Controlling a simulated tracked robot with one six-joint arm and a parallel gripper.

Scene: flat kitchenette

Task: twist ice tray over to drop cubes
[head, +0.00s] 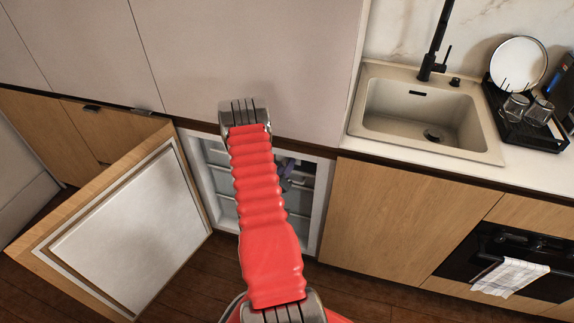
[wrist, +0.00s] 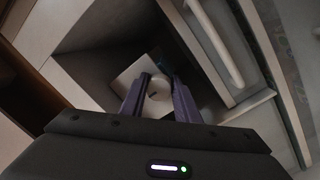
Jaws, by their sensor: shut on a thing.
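In the wrist view, my gripper (wrist: 159,84) has its two purple fingers on either side of a white round knob (wrist: 158,91) and is shut on it. The knob sits on a pale square panel (wrist: 130,73), deep in a dark compartment. I take this to be the ice tray's twist knob; the tray and any cubes cannot be made out. In the head view, my gripper (head: 288,178) is inside the open freezer (head: 222,184), mostly hidden behind my red arm.
The freezer door (head: 130,235) stands open to the left. White drawers or shelves fill the freezer; a white handle bar (wrist: 212,35) runs close to my gripper's right. The counter edge lies above. A sink (head: 425,115) and dish rack (head: 520,115) are at the right.

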